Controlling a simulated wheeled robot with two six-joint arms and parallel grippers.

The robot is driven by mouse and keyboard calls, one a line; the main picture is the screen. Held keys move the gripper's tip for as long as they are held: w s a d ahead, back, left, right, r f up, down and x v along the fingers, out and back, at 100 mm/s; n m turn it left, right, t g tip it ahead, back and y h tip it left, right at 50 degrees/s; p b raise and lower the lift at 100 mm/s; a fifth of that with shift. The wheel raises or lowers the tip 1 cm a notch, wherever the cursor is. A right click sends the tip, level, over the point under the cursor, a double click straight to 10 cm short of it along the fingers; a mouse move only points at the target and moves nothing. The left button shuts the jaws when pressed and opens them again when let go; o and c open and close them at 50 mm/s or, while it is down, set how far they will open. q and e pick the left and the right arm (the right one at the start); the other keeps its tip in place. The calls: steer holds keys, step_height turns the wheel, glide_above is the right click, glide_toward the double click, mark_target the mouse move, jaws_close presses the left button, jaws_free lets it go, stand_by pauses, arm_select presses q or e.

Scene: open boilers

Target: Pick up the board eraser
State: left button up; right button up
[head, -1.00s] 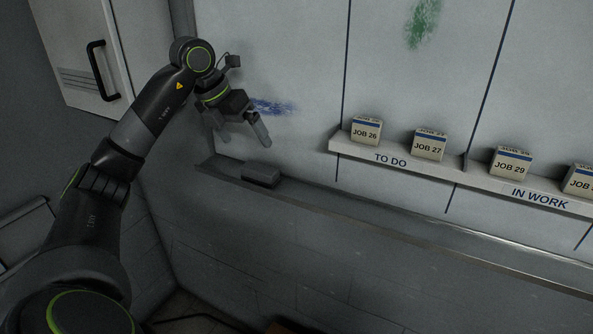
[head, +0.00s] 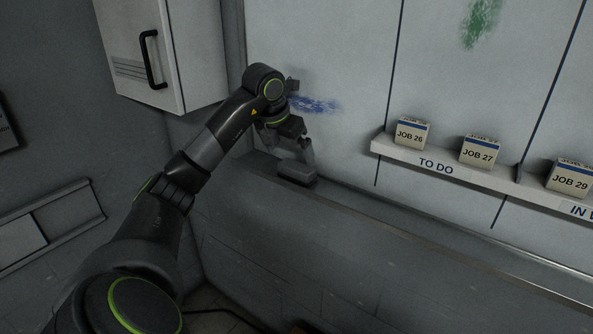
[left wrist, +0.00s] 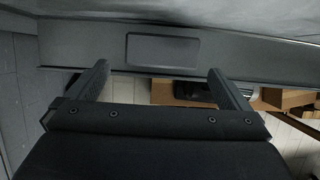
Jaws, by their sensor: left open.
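The board eraser (head: 298,172) is a dark grey block lying in the tray (head: 345,197) under the whiteboard. In the left wrist view the eraser (left wrist: 163,50) lies beyond the fingertips, roughly centred between them. My left gripper (head: 297,155) is open and empty, just above the eraser and partly covering it in the head view. In the left wrist view the two fingers (left wrist: 157,76) stand wide apart with nothing between them. My right gripper is not in view.
A whiteboard (head: 345,60) with blue (head: 315,104) and green (head: 482,22) smears rises behind the tray. A shelf labelled TO DO (head: 436,166) with JOB blocks (head: 412,134) juts out to the right. A wall cabinet (head: 190,60) hangs at the left.

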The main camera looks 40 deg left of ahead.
mark_target(296, 166)
arm_select(q)
steer(key=p+x, duration=0.1)
steer(key=x, duration=0.1)
steer(key=p+x, duration=0.1)
steer(key=x, duration=0.2)
steer(key=shift+w+d+r+p, duration=0.15)
steer(key=shift+w+p, duration=0.1)
steer(key=shift+p, duration=0.05)
steer(key=shift+f, duration=0.3)
steer(key=c, duration=0.7)
steer(key=shift+r, duration=0.1)
